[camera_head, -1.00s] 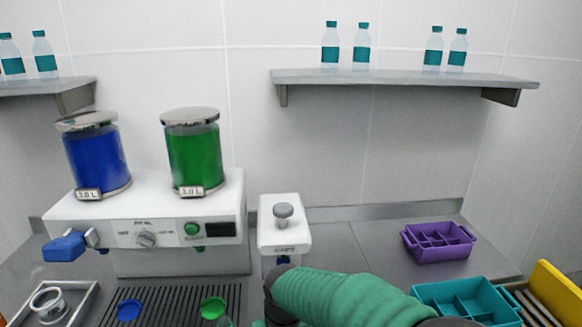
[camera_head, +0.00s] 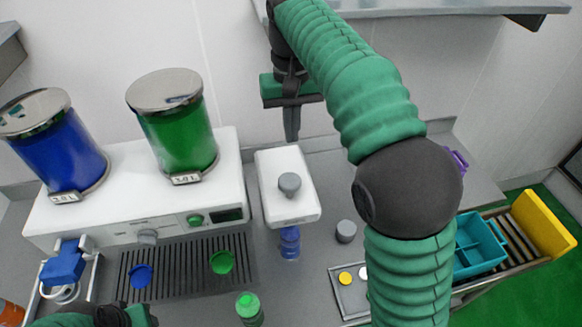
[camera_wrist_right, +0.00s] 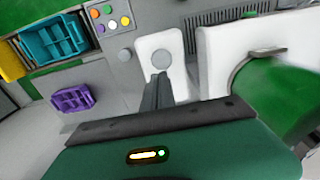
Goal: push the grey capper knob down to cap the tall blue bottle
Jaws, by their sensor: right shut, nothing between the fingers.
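The grey capper knob (camera_head: 289,184) sits on top of the white capper (camera_head: 282,205), apparently raised. The tall blue bottle (camera_head: 290,242) stands upright under the capper's front; its top is hidden. My right gripper (camera_head: 291,137) is shut and empty, fingers pointing down, above and behind the knob in the head view, not touching it. In the right wrist view, the knob (camera_wrist_right: 162,59) shows just beyond the shut fingertips (camera_wrist_right: 160,78) on the white capper (camera_wrist_right: 150,42). My left gripper (camera_head: 125,315) is partly in view at the bottom left; its fingers cannot be made out.
The white dispenser with a blue tank (camera_head: 58,145) and a green tank (camera_head: 180,125) stands left of the capper. A green bottle (camera_head: 249,308) stands in front. A grey cylinder (camera_head: 346,231) and a teal crate (camera_head: 480,255) are to the right. A shelf (camera_head: 430,8) hangs above.

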